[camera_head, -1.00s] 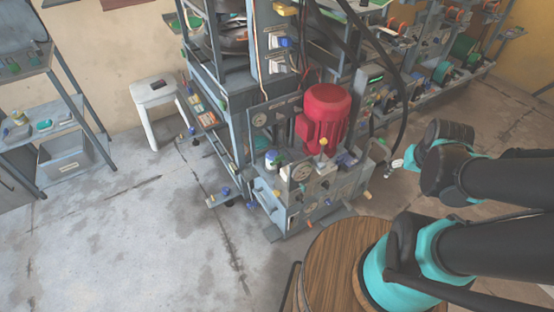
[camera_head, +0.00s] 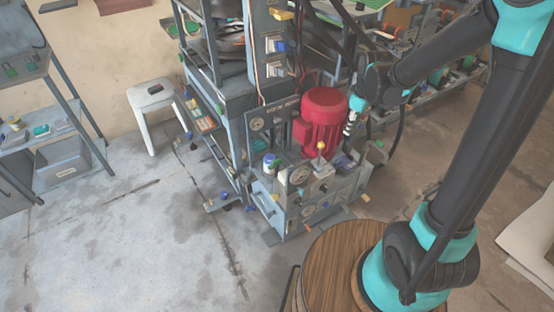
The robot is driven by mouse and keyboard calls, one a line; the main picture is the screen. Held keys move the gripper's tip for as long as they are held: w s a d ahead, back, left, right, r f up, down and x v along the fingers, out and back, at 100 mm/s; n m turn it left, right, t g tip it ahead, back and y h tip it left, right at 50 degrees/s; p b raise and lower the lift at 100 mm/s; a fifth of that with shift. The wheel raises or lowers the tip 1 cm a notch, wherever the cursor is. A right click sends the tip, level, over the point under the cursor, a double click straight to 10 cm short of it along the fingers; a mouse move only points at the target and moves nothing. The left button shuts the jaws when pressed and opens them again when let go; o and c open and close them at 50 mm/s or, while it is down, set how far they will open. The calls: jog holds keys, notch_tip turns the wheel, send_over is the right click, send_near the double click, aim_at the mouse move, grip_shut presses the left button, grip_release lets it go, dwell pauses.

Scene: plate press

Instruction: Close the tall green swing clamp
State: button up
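I cannot make out the tall green swing clamp for certain. Small green parts (camera_head: 10,71) stand on the upper shelf of the rack at the left. Another small green part (camera_head: 378,143) shows at the right side of the press base, just right of my gripper. My gripper (camera_head: 349,130) hangs beside the red motor (camera_head: 322,118), at its right edge in the picture. It is too small to see whether its fingers are open or shut, and I see nothing held in it.
The grey press (camera_head: 230,95) with its gauges and knobs fills the middle. A white stool (camera_head: 152,97) stands to its left. A round wooden-topped stand (camera_head: 330,255) is in front. A shelf of spools (camera_head: 440,75) is behind right. The floor at left is clear.

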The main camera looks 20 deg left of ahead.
jog(key=w+a+f+n+g, duration=0.1)
jog(key=w+a+f+n, duration=0.25)
jog(key=a, duration=0.35)
jog(key=w+a+f+n, duration=0.2)
jog(key=a+n, duration=0.2)
jog(key=a, duration=0.3)
jog(key=n+g, duration=0.1)
jog(key=n, duration=0.6)
send_over(277, 160)
notch_tip(277, 160, down, 9)
jog(key=shift+h, duration=0.4)
notch_tip(277, 160, down, 17)
jog(key=shift+w, duration=0.15)
jog(key=shift+a, duration=0.1)
grip_shut()
